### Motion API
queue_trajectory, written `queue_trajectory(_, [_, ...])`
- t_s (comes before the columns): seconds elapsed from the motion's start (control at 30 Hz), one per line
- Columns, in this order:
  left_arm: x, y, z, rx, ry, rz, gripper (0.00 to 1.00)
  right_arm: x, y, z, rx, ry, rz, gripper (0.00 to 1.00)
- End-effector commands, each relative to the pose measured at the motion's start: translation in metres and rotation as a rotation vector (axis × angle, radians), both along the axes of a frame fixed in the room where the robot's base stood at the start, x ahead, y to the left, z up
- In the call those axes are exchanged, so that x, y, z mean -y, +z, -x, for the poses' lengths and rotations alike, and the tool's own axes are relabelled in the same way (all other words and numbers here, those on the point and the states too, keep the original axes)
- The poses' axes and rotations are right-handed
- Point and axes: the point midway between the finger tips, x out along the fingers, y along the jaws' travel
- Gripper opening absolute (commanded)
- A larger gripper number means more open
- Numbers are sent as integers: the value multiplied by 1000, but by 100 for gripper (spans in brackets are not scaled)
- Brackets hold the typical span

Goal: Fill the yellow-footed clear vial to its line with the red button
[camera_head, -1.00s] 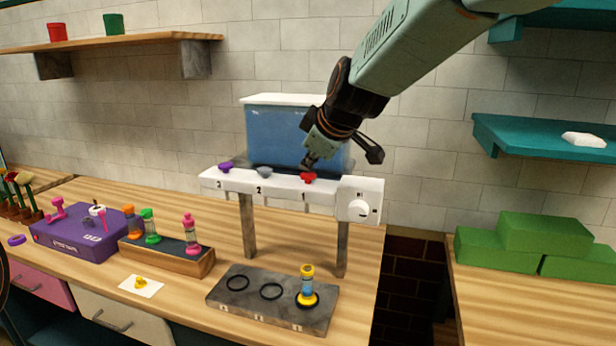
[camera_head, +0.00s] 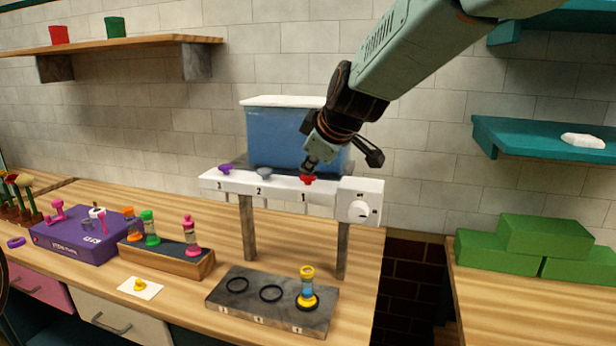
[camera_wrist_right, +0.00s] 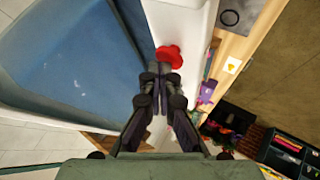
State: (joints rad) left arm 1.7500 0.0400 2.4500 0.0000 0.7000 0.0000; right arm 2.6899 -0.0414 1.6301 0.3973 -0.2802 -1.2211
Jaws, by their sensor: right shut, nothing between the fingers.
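The clear vial with a yellow foot and yellow top (camera_head: 307,288) stands upright in the right-hand ring of the grey slab, with blue liquid inside; I cannot make out its line. The red button (camera_head: 308,180) sits on the white dispenser bar (camera_head: 270,188) above the number 1, over the vial's side of the slab. My right gripper (camera_head: 309,166) is shut and empty, just above the red button. In the right wrist view the shut fingertips (camera_wrist_right: 158,68) are close to the red button (camera_wrist_right: 169,55), apart from it as far as I can tell.
The blue water tank (camera_head: 285,135) stands behind the bar. A purple button (camera_head: 225,168) and a grey button (camera_head: 264,172) are to the left, a dial (camera_head: 359,210) to the right. A wooden rack (camera_head: 168,257) holds several vials. Green blocks (camera_head: 530,245) sit far right.

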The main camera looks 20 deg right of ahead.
Motion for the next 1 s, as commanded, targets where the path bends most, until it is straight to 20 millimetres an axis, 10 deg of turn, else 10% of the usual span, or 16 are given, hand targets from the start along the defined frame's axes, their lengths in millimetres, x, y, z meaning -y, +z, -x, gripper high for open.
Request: queue_trajectory(1.0, [0, -7, 0, 0, 0, 0, 57, 0, -7, 0, -4, 1, 0, 0])
